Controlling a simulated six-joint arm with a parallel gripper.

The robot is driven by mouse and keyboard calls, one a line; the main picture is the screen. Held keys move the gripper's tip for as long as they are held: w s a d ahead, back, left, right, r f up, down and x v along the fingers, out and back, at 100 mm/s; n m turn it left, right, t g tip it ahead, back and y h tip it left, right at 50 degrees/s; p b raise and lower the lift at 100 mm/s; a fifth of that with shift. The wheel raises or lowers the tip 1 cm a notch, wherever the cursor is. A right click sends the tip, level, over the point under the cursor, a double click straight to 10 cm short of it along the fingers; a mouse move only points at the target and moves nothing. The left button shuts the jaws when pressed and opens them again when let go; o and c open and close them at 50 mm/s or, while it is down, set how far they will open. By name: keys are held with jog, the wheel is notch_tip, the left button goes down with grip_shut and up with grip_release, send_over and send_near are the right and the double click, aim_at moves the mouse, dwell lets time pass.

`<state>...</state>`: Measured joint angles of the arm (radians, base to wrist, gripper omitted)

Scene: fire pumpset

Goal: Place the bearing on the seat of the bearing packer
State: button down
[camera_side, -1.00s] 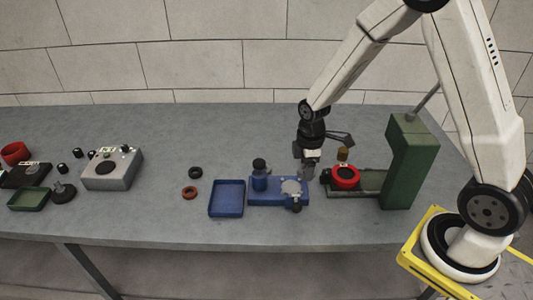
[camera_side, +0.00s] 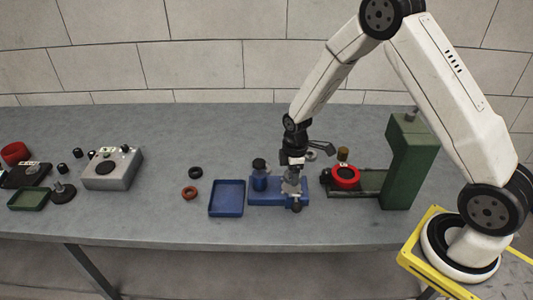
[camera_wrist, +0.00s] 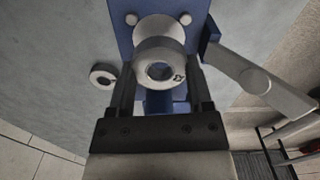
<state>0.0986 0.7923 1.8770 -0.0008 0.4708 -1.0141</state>
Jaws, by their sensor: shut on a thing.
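The bearing, a grey metal ring with a dark hole (camera_wrist: 145,65), is held between the fingers of my gripper (camera_wrist: 160,80) in the wrist view. In the side view my gripper (camera_side: 292,183) points down over the right part of the blue bearing packer (camera_side: 262,197). The packer's pale round seat (camera_wrist: 152,25) shows partly behind the bearing in the wrist view, on the blue plate (camera_wrist: 128,12). The bearing overlaps the seat there; I cannot tell whether they touch. In the side view my gripper hides most of the seat.
A blue tray (camera_side: 226,211) stands left of the packer. A green press (camera_side: 398,165) with a red ring (camera_side: 345,170) stands to the right. Another pale ring (camera_wrist: 102,67) lies on the bench. A grey lever-like part (camera_wrist: 250,76) is close on the right.

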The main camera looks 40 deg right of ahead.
aim_at(291, 187)
jog(key=shift+w+f, duration=0.1)
jog(key=shift+f, duration=1.5)
jog(key=shift+f, duration=0.15)
grip_release()
notch_tip(291, 187, up, 12)
dwell(0.5)
